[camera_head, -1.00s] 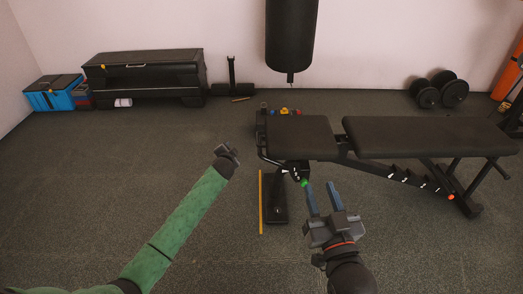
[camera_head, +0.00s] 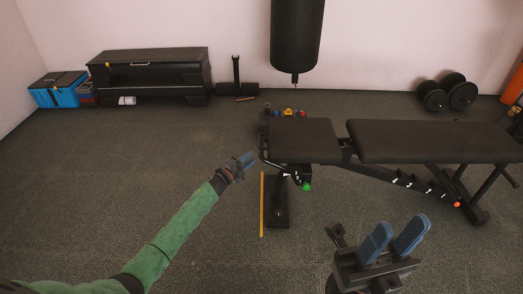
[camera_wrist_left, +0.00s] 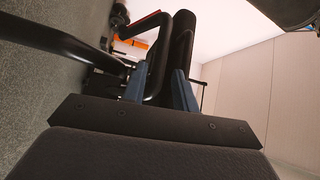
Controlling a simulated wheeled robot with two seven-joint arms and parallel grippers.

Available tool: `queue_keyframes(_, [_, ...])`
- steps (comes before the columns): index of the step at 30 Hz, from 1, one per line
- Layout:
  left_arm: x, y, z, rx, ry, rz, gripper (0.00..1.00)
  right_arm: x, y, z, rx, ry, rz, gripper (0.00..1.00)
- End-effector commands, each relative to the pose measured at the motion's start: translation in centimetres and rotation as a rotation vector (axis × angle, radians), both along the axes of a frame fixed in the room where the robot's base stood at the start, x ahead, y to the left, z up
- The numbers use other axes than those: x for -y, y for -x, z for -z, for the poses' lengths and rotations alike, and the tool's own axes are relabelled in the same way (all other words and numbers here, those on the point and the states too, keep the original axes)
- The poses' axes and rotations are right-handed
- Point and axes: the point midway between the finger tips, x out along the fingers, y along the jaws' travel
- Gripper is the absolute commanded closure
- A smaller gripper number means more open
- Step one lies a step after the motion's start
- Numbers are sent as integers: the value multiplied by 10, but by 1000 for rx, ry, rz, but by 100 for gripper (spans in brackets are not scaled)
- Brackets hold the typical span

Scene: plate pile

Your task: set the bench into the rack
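The bench (camera_head: 430,141) has black pads and stands on the floor at the right, with a seat pad (camera_head: 303,141) at its left end. A black curved handle (camera_head: 263,150) sticks out at that end. My left gripper (camera_head: 247,161) is just left of the handle. In the left wrist view its blue fingers (camera_wrist_left: 160,88) are apart, with the black handle bar (camera_wrist_left: 158,62) seen between them; contact is unclear. My right gripper (camera_head: 395,238) is open and empty in front of the bench. I cannot make out a clear rack.
A yellow strip (camera_head: 262,205) lies on the floor beside the bench's left foot. A punching bag (camera_head: 297,40) hangs behind. A black chest (camera_head: 150,72), blue box (camera_head: 57,90) and dumbbells (camera_head: 448,93) stand along the back wall. The left floor is clear.

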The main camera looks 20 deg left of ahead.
Motion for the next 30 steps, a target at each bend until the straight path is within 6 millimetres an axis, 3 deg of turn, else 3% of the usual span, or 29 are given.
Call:
queue_keyframes(5, [5,-8,-1,11,-15,0,71,0,1,4,2,2,1,64])
queue_keyframes(19, [33,-60,-9,10,-14,-1,71,-4,-1,19,-8,31,10,64])
queue_keyframes(30, [37,-68,-10,9,-14,-1,71,-5,-1,21,-11,36,11,64])
